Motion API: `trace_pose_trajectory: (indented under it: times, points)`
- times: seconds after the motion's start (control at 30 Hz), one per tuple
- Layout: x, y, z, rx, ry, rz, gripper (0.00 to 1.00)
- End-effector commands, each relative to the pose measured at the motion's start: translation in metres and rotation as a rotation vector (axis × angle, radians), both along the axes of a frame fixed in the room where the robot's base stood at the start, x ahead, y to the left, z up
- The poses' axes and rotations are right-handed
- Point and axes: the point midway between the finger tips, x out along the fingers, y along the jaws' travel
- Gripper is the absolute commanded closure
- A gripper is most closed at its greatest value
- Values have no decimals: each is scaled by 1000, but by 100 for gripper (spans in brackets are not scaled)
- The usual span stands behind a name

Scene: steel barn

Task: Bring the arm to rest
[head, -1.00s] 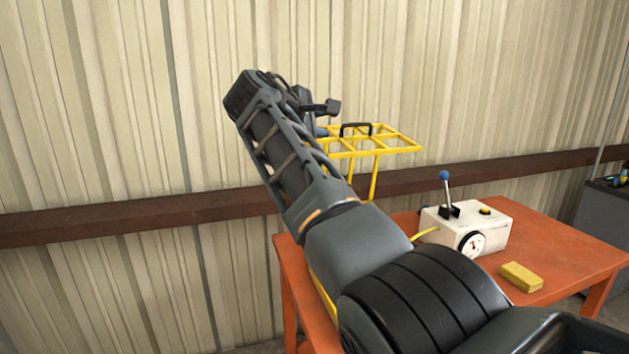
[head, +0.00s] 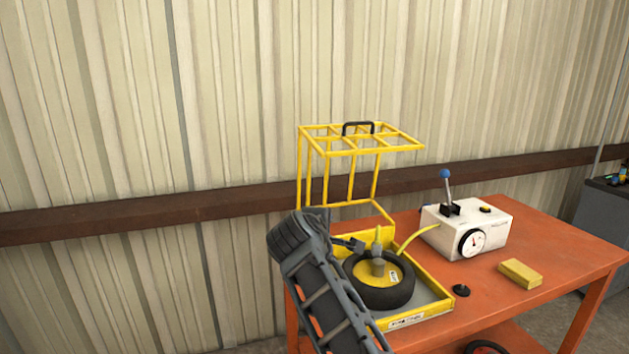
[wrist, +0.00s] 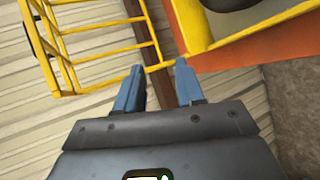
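My arm (head: 318,290) rises from the bottom edge of the head view, left of and partly in front of the orange table. Its far end stands at the table's left end, beside the yellow tray. My gripper (wrist: 159,68) shows in the wrist view with two blue fingers apart and nothing between them. The wrist view looks past the fingers at the wall, the table's edge and yellow bars.
An open yellow cage (head: 362,148) stands over a yellow tray (head: 437,286) holding a small tyre (head: 384,294). On the orange table (head: 560,247) are a white box (head: 490,228) with a blue-knobbed lever and gauge, a yellow block (head: 520,274) and a black cap (head: 461,290). The left is clear.

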Motion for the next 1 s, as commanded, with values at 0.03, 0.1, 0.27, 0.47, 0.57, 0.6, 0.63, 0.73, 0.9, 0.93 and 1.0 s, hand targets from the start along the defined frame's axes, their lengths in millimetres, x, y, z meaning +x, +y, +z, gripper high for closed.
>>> trace_pose_trajectory:
  times: [0.03,0.1,0.27,0.47,0.57,0.6,0.63,0.73,0.9,0.93,1.0]
  points:
    - [-14,-6,-30,34,8,8,62]
    - [-31,-12,-62,89,10,21,62]
    - [-78,-27,-126,220,13,37,62]
    - [-148,-49,-189,386,11,39,62]
    - [-184,-59,-212,467,7,32,62]
    - [-199,-64,-220,499,5,28,62]
    - [-210,-67,-225,523,5,24,62]
    - [-250,-79,-240,607,-4,10,62]
    - [-320,-99,-254,748,-24,-25,62]
    - [-333,-103,-255,772,-28,-32,62]
    - [-362,-110,-256,828,-37,-49,62]
